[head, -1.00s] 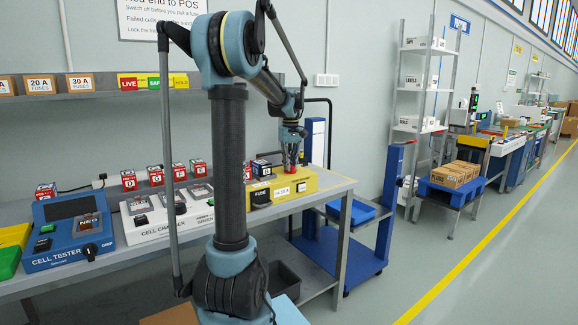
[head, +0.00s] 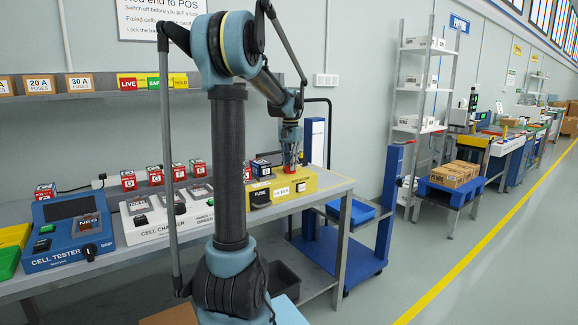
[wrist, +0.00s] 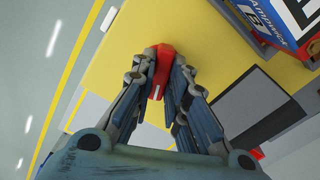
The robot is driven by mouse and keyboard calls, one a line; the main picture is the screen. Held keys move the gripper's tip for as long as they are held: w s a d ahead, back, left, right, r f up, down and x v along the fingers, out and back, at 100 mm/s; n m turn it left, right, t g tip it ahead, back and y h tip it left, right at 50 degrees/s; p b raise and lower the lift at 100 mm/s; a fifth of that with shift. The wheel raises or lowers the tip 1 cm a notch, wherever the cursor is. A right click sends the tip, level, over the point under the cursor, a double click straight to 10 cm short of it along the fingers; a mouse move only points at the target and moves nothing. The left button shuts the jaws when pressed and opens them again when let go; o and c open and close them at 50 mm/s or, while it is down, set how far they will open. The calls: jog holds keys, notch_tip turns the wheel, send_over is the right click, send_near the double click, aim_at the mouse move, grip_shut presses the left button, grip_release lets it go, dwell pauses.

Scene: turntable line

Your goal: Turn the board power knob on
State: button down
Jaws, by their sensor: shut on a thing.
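The board is a yellow box (head: 308,181) at the right end of the workbench, with a black fuse part and a label on its front. A red knob (wrist: 163,68) with a white mark stands on its yellow top in the wrist view. My gripper (wrist: 164,62) points down over the board, its two fingers shut on the red knob from both sides. In the head view my gripper (head: 290,165) hides most of the knob. A blue and white cell (wrist: 283,25) stands on the board beside the gripper.
A white cell charger (head: 140,232) and blue cell tester (head: 60,262) stand left on the bench. Several red cells (head: 155,175) stand behind them. A blue cart (head: 345,255) is right of the bench, with open floor beyond.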

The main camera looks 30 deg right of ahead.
jog(key=m, duration=0.4)
jog(key=shift+w+a+m, duration=0.1)
jog(key=shift+a+m, duration=0.05)
jog(key=shift+m, duration=0.25)
dwell(0.4)
jog(key=c, duration=1.6)
grip_release()
jog(key=shift+r, duration=0.2)
notch_tip(320, 180, up, 12)
jog(key=shift+f, duration=0.25)
